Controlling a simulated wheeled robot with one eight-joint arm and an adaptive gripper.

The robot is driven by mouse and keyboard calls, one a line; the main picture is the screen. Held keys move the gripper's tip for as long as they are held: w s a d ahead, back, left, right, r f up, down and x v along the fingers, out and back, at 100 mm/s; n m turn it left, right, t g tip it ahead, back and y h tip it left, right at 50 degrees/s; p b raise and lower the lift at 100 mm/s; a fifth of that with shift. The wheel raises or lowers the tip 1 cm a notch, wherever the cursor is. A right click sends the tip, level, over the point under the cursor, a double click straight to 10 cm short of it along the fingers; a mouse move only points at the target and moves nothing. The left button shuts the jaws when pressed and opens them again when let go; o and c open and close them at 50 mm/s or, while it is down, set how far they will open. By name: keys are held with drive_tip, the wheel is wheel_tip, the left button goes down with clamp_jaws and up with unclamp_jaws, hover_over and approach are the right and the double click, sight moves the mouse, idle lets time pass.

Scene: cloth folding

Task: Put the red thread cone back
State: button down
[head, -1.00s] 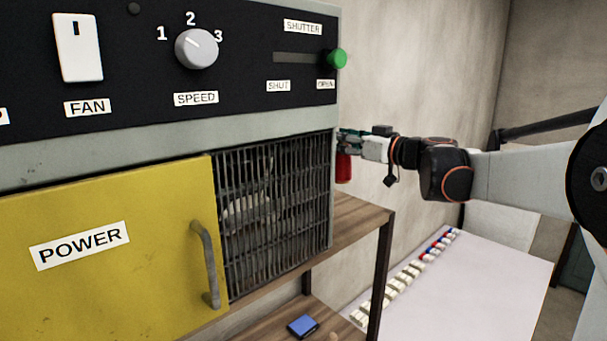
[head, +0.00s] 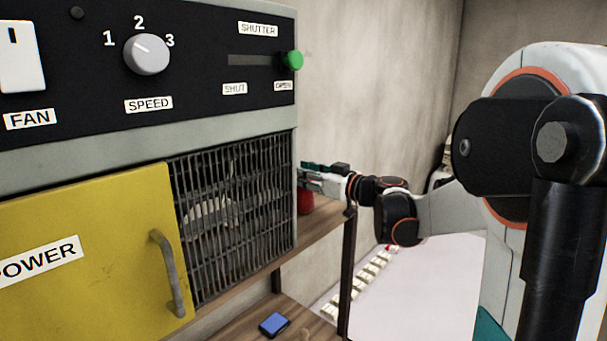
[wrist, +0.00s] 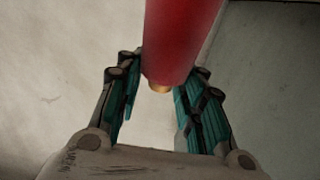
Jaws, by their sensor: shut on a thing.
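The red thread cone (wrist: 178,40) shows between the fingers in the wrist view, with a tan tip at its near end. In the head view the red cone (head: 305,202) shows just below my gripper (head: 308,178), beside the right edge of the machine and above the wooden shelf. My gripper also shows in the wrist view (wrist: 160,95) and is shut on the cone. The machine hides part of the gripper in the head view. Whether the cone touches the shelf cannot be told.
The machine has a yellow POWER door (head: 90,255), a dark grille (head: 235,215) and a green shutter knob (head: 291,61). A blue box (head: 274,324) lies on the lower shelf (head: 245,335). A white table (head: 420,290) with a row of pale pieces (head: 358,280) stands at right.

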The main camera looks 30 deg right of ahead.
drive_tip(key=shift+f, duration=0.15)
drive_tip(key=c, duration=1.1)
unclamp_jaws()
drive_tip(key=shift+o, duration=0.2)
drive_tip(key=shift+s+d, duration=0.1)
drive_tip(key=shift+d, duration=0.05)
drive_tip(key=v, duration=1.1)
drive_tip(key=shift+s, duration=0.3)
drive_tip(key=shift+d, duration=0.1)
